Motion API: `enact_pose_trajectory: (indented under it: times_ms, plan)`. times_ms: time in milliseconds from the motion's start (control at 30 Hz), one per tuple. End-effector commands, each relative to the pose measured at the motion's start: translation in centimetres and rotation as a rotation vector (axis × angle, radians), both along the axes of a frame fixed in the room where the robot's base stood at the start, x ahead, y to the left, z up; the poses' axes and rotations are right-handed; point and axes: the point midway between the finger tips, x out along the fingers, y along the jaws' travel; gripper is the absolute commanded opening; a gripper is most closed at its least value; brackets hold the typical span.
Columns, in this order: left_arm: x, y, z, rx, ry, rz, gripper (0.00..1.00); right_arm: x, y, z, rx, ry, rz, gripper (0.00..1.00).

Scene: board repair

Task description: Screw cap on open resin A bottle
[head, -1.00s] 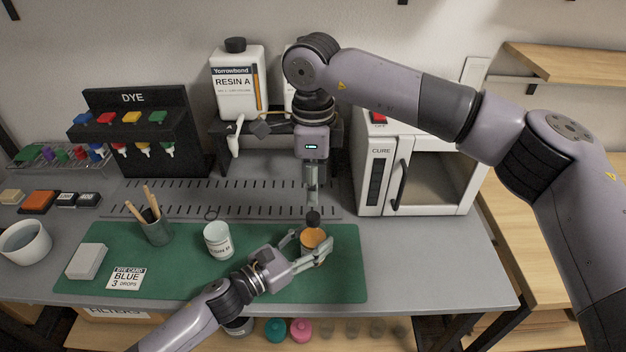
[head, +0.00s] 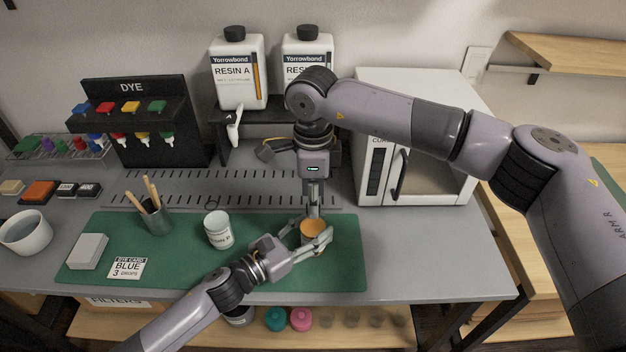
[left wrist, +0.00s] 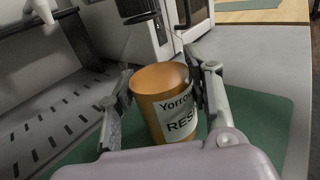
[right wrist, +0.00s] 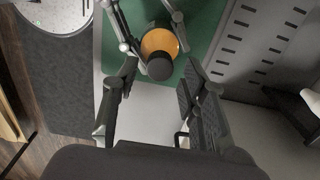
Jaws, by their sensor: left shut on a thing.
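An orange bottle (head: 313,234) with a white "Yorrow… RES…" label stands upright over the green mat. My left gripper (head: 308,243) is shut on its sides. In the left wrist view the orange bottle (left wrist: 160,90) shows a wide, uncapped top. My right gripper (head: 314,212) points down just over the bottle. A dark round cap (right wrist: 160,66) shows between the right fingers in the right wrist view, overlapping the bottle's edge. A dark part also hangs above and behind the bottle in the left wrist view. Whether the right fingers touch the cap is unclear.
Two white resin bottles, one "RESIN A" (head: 236,72), stand on the back shelf. A white jar (head: 218,230) and a pen cup (head: 153,217) are left on the green mat (head: 340,278). The CURE oven (head: 425,165) is behind right. The bench right of the mat is clear.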

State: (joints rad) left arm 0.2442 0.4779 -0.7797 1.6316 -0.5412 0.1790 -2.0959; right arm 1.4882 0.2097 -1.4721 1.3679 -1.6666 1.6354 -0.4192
Motion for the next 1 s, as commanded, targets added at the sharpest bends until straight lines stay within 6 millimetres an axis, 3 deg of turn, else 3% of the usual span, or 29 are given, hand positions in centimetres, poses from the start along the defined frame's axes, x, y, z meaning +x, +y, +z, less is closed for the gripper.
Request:
enact_pose_trajectory:
  times_ms: [167,467,1000]
  plan:
    - [-0.01,-0.01,-0.02,0.000,0.000,0.000,0.00,-0.01,-0.01,-1.24,0.001,0.001,-0.001,0.40]
    - [0.00,0.00,-0.02,0.000,0.000,0.000,0.00,0.01,-0.01,-1.38,0.001,0.000,-0.001,0.40]
    - [-0.01,-0.01,-0.02,0.000,0.000,0.000,0.00,0.04,0.00,-1.34,0.001,-0.001,-0.001,0.04]
